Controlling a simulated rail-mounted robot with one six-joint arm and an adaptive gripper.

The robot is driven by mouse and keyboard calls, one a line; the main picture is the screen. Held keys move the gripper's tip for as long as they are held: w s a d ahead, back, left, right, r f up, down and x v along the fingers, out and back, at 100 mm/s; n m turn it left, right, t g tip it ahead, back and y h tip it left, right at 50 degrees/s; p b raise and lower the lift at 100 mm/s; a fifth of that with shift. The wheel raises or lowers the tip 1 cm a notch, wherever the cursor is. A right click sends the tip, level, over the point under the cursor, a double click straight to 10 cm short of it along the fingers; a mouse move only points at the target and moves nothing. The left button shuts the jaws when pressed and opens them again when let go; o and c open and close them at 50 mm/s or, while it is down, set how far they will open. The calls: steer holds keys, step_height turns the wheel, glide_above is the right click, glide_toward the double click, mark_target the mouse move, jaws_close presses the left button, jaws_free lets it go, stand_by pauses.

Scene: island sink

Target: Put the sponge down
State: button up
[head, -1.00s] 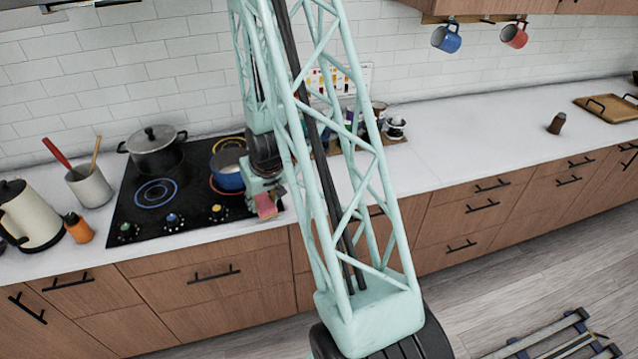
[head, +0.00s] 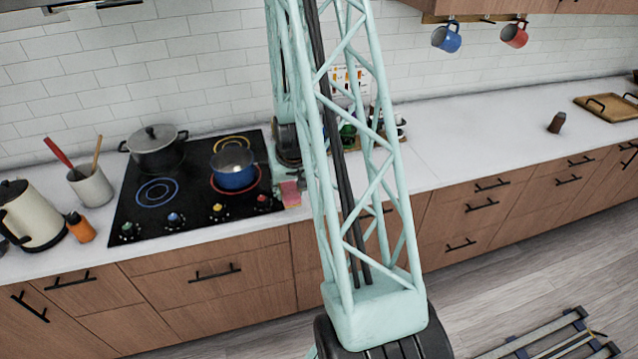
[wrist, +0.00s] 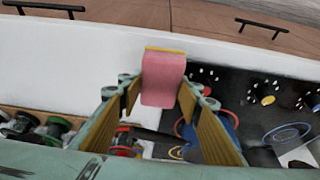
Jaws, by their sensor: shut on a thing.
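A pink sponge (wrist: 164,80) with a thin yellow layer along one edge is held between the fingertips of my gripper (wrist: 160,92) in the wrist view. In the head view the sponge (head: 290,193) shows just right of the cooktop, near the counter's front edge. My gripper (head: 284,172) is shut on it there, partly hidden by my arm. White counter (wrist: 60,70) shows around the sponge in the wrist view. I cannot tell whether the sponge touches the counter.
The black cooktop (head: 135,205) lies left of the sponge, with a blue pot (head: 233,168) and a grey lidded pot (head: 155,150) on it. Small jars (head: 347,133) stand behind my arm. The white counter (head: 470,135) to the right is mostly clear, with a small brown shaker (head: 557,122).

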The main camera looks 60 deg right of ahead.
steer(key=shift+d, duration=0.1)
steer(key=d+p, duration=0.1)
steer(key=d, duration=0.4)
steer(key=d+f+p, duration=0.1)
steer(key=d, duration=0.4)
steer(key=s+d+p, duration=0.1)
steer(key=d, duration=0.4)
steer(key=shift+d+f+p, duration=0.25)
steer(key=shift+d+p, duration=0.1)
steer(key=shift+p, duration=0.05)
steer(key=shift+f, duration=0.1)
steer(key=shift+f, duration=1.65)
steer(key=shift+f, duration=0.25)
steer(key=o, duration=0.8)
steer(key=shift+o, duration=0.2)
steer(key=shift+r, duration=0.2)
